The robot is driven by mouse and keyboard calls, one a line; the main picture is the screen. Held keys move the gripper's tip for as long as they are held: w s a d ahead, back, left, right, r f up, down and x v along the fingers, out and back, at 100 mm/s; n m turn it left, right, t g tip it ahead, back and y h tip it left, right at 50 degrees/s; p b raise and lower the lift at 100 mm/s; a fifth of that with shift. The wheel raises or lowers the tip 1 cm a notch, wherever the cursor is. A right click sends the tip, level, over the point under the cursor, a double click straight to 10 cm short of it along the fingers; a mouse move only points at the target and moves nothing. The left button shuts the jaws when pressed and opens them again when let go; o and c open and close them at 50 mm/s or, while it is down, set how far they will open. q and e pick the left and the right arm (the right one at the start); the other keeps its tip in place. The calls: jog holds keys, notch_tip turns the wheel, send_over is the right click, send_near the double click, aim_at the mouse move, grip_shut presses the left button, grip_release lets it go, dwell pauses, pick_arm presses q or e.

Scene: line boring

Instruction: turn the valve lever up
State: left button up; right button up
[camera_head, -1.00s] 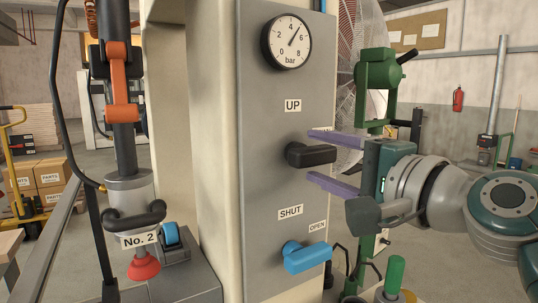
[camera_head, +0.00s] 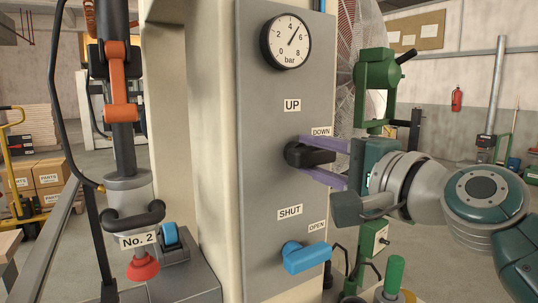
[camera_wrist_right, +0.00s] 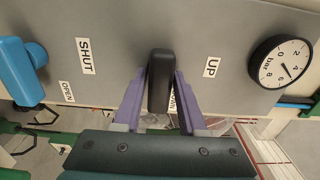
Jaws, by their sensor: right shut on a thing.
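The black valve lever (camera_head: 296,154) sits on the grey panel, its handle pointing right, just below the DOWN label (camera_head: 320,132). The UP label (camera_head: 292,105) is above the lever's hub. My right gripper (camera_head: 307,156) is shut on the black lever, one purple finger above the handle and one below. In the right wrist view the lever (camera_wrist_right: 160,78) stands between the two fingers. My left gripper is not in view.
A blue lever (camera_head: 306,257) with SHUT and OPEN labels is lower on the same panel (camera_head: 262,190). A pressure gauge (camera_head: 286,41) is at the top. A green machine part (camera_head: 378,72) stands right of the panel. A No. 2 tool (camera_head: 135,215) is at left.

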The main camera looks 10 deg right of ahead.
jog(key=shift+n, duration=0.3)
grip_shut()
jog(key=n, duration=0.3)
jog(key=shift+r+n, duration=0.15)
jog(key=shift+n, duration=0.15)
jog(key=n, duration=0.4)
jog(key=shift+a+r+n, duration=0.15)
jog(key=shift+r+n, duration=0.1)
jog(key=shift+n, duration=0.05)
jog(key=n, duration=0.2)
jog(key=n+p, duration=0.1)
jog(key=n, duration=0.2)
jog(key=shift+s+a+r, duration=0.1)
jog(key=shift+a+r, duration=0.1)
jog(key=shift+s+a+n+p, duration=0.15)
jog(key=shift+n+p, duration=0.5)
jog(key=shift+n, duration=1.35)
jog(key=o, duration=1)
grip_release()
jog(key=shift+c, duration=0.2)
